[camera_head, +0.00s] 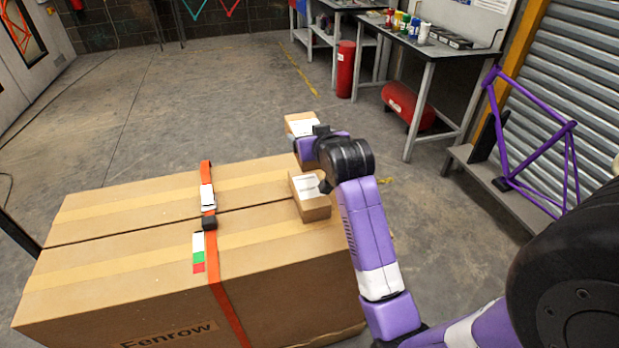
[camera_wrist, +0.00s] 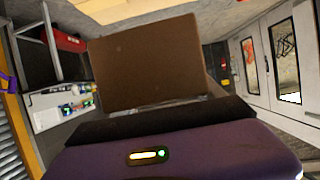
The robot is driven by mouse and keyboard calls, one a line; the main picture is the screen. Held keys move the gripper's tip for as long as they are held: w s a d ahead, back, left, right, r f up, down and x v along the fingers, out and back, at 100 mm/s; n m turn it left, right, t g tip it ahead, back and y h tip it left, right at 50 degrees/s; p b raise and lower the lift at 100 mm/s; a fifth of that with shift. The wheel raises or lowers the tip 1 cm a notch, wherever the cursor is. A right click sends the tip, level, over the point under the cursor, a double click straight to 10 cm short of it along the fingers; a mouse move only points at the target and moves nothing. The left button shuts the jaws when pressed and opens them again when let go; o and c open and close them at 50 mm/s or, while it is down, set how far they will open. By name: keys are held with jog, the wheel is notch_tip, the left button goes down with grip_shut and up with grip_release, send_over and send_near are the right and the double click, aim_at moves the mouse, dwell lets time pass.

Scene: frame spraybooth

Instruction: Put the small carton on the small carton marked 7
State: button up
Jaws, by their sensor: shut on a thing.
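My gripper (camera_head: 318,140) is shut on a small brown carton (camera_head: 300,124) with a white label on its top. It holds this carton up near the far right corner of the large cartons. In the wrist view the held carton (camera_wrist: 145,65) fills the upper middle as a plain brown face. Another small carton (camera_head: 313,207) with a white label lies on the right end of the large cartons, nearer the camera than the held one. The print on its label is too small to read. My wrist partly covers both small cartons.
Large "Fenrow" cartons (camera_head: 130,270), bound by an orange strap (camera_head: 229,312), stand at the left. A grey workbench (camera_head: 440,48) with cans, a red cylinder (camera_head: 345,70) and a purple bike frame (camera_head: 530,150) stand at the right. The floor behind is clear.

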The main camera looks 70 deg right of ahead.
notch_tip(320, 180, down, 13)
jog(key=shift+r, duration=0.1)
dwell(0.4)
jog(key=o, duration=1.9)
jog(key=shift+f, duration=0.25)
jog(key=shift+o, duration=0.2)
jog(key=shift+r, duration=0.1)
